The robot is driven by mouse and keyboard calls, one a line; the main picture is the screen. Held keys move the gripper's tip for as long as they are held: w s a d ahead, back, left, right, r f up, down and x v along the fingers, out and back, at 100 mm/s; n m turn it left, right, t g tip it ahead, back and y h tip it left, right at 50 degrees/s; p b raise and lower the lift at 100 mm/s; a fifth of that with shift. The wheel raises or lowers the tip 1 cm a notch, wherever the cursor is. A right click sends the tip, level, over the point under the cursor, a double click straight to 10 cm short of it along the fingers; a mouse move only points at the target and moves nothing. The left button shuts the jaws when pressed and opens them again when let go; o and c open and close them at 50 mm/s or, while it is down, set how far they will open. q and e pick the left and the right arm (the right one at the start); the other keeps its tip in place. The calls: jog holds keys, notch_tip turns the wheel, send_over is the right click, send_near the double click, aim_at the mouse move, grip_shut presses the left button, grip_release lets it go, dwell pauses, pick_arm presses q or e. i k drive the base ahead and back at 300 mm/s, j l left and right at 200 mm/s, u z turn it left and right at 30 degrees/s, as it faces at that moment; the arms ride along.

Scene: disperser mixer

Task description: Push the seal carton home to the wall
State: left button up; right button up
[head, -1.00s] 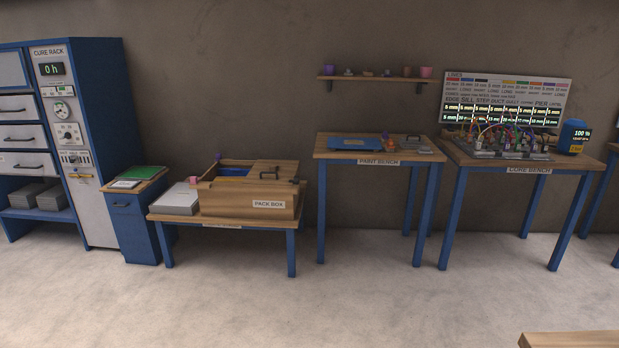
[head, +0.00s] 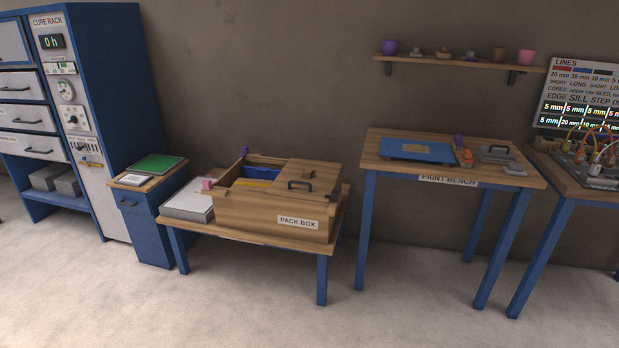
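No thing marked as the seal carton can be made out in the head view. A wooden box labelled PACK BOX (head: 262,212) stands on a low blue-legged table (head: 276,241). Its left part is open, with blue and yellow inside, and a lid with a dark handle (head: 300,184) covers the right part. A flat white-grey box (head: 188,201) lies left of it, with a small pink block (head: 208,184) at its right edge. The plain wall (head: 260,80) runs behind the furniture. Neither of my grippers is in view.
A CURE RACK cabinet (head: 95,120) and a small blue cabinet (head: 147,226) stand to the left. The PAINT BENCH (head: 448,180) stands to the right, under a wall shelf (head: 455,65) with small pots. The cabled bench is cut off at the right edge. The floor in front is clear.

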aim_at(242, 184)
jog(key=i+l+u, duration=0.3)
jog(key=i, duration=0.15)
jog(key=i+l+u, duration=0.15)
jog(key=i+u, duration=0.2)
jog(key=i, duration=0.15)
jog(key=z, duration=0.4)
